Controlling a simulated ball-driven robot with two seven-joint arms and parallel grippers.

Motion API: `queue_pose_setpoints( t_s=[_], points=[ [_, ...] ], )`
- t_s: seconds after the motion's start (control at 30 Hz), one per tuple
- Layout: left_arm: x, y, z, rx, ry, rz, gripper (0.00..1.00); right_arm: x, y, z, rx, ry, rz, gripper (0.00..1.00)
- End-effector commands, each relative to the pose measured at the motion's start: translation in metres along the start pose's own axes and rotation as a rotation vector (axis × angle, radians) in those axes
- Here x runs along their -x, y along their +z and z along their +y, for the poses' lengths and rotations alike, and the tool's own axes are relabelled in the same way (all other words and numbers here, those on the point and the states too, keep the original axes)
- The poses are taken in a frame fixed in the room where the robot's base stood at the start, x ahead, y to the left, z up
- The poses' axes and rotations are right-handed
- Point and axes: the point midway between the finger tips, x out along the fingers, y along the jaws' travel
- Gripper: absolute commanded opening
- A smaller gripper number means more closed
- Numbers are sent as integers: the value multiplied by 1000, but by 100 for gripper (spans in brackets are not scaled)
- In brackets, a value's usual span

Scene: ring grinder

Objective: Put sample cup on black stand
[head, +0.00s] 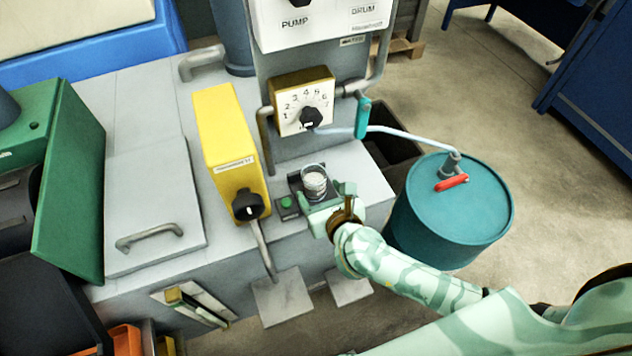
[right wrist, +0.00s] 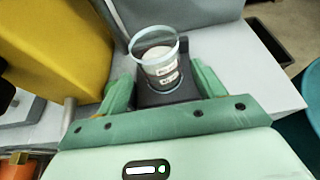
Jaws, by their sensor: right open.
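The sample cup (head: 314,180) is a clear, round container with pale contents and a white label. It stands upright on the black stand (head: 294,184) on the grey bench, and it also shows in the right wrist view (right wrist: 162,66). The black stand shows under and around the cup's base there (right wrist: 170,98). My right gripper (head: 328,193) is pale green and open. Its fingers lie on either side of the cup, with visible gaps in the right wrist view. My left gripper is not in view.
A yellow housing (head: 230,140) with a black knob stands further left. The dial box (head: 302,100) is behind the cup. A teal drum (head: 450,215) with a hose stands right of the bench.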

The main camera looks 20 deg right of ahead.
Motion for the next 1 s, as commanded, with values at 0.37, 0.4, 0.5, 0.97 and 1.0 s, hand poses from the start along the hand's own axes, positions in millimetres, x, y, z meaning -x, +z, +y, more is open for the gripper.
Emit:
queue_pose_setpoints(
  t_s=[0.37, 0.4, 0.5, 0.97, 1.0],
  points=[
    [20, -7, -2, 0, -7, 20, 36, 70, 1, 0, 2, 0, -1, 69],
    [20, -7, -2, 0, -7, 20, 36, 72, 1, 0, 1, 0, -1, 69],
    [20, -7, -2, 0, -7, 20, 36, 74, 0, 0, 1, 0, 0, 69],
    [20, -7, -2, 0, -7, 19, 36, 74, 0, 0, 1, -1, 0, 69],
    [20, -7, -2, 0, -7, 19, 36, 74, 0, 0, 1, -1, 0, 69]
  ],
)
